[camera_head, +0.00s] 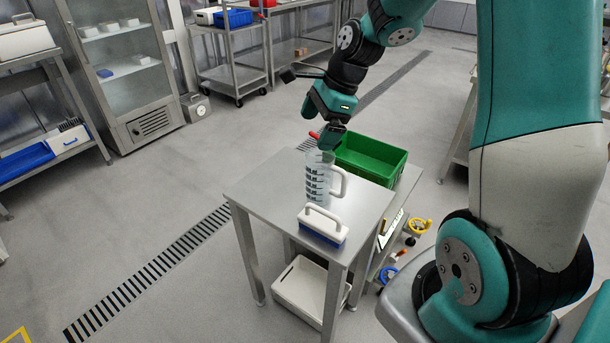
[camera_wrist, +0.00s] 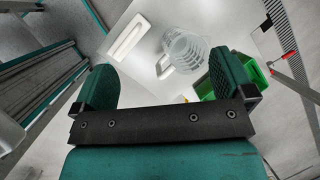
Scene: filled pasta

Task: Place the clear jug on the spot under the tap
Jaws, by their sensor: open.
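The clear jug (camera_head: 317,182) stands upright on a small steel table (camera_head: 272,178), with dark markings on its side and a white handle on its right. In the wrist view the jug (camera_wrist: 186,48) lies beyond my fingers, its handle toward the lower left. My gripper (camera_head: 326,138) is above the jug in the head view, pointing down. In the wrist view my gripper (camera_wrist: 160,85) is open, with nothing between its fingers. I cannot make out a tap or the spot under it.
A white-handled blue block (camera_head: 322,228) stands in front of the jug. A green crate (camera_head: 372,157) is right behind it. A red-handled tool (camera_wrist: 288,56) is near the crate. A white bin (camera_head: 306,287) is below the table. A floor drain (camera_head: 150,270) runs at left.

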